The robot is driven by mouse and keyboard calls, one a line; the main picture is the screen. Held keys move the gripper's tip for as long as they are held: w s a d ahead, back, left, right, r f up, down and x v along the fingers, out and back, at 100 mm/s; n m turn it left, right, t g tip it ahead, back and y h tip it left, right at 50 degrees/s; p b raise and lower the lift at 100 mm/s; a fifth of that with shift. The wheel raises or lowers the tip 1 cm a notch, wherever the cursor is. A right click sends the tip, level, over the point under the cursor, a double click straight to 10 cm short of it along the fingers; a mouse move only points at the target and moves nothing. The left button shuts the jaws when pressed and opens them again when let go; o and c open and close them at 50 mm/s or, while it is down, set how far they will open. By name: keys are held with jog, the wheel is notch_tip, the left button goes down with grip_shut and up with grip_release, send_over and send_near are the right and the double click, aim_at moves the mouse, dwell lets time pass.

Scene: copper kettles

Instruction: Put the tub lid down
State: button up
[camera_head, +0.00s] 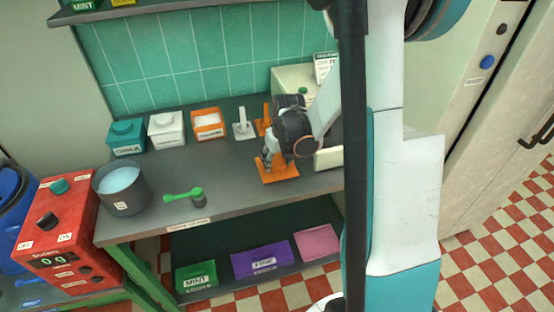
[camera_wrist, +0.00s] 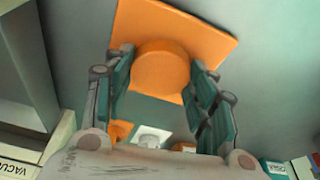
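The tub lid (camera_head: 279,174) is an orange square plate with a round knob. It is at the counter's front right, low over or on the surface; I cannot tell whether it touches. My gripper (camera_head: 268,162) is above it, pointing down. In the wrist view, my gripper (camera_wrist: 162,68) has a finger on each side of the knob, appearing to press on it, with the lid (camera_wrist: 205,35) spread beyond the fingertips. The orange tub (camera_head: 207,124) stands uncovered at the back, with white contents showing.
A grey pot (camera_head: 123,193) and green scoop (camera_head: 183,195) are left. The middle counter is clear.

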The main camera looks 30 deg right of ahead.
aim_at(281, 173)
jog(key=o, duration=0.4)
jog(key=p+v, duration=0.4)
jog(key=v, duration=0.8)
jog(key=shift+r, duration=0.15)
